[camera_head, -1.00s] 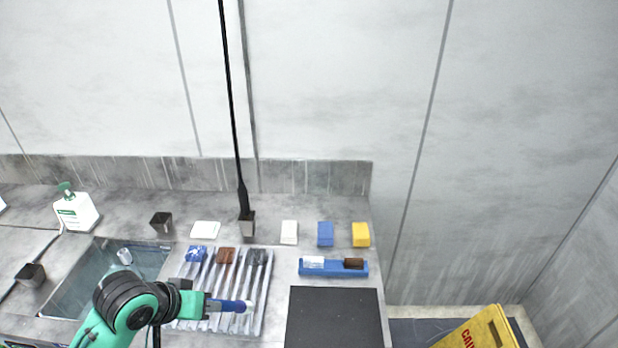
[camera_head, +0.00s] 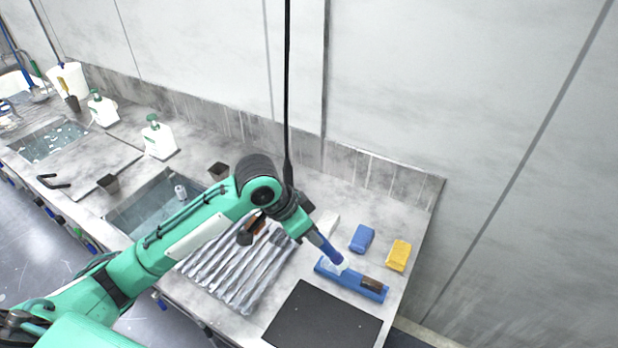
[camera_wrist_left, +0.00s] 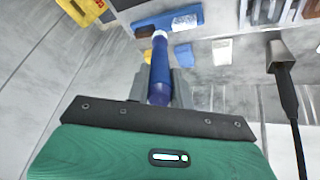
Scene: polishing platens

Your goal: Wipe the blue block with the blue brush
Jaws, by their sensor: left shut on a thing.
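The blue block (camera_head: 362,238) lies on the counter between the white block and the yellow block. It also shows small in the left wrist view (camera_wrist_left: 183,54). My left gripper (camera_head: 312,236) is shut on the handle of the blue brush (camera_head: 327,250), left of the blue block. The brush slants down to the right, its end over the long blue tray. In the left wrist view the blue brush (camera_wrist_left: 160,72) points away from the gripper (camera_wrist_left: 159,92). It looks apart from the blue block. Whether its tip touches the tray is unclear. My right gripper is out of view.
The long blue tray (camera_head: 369,293) holds a brown piece and a white piece. A yellow block (camera_head: 399,256) is near the right counter edge. A black plate (camera_head: 322,322) lies in front. A ridged rack (camera_head: 230,277) and a sink (camera_head: 150,208) are left, partly behind my arm.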

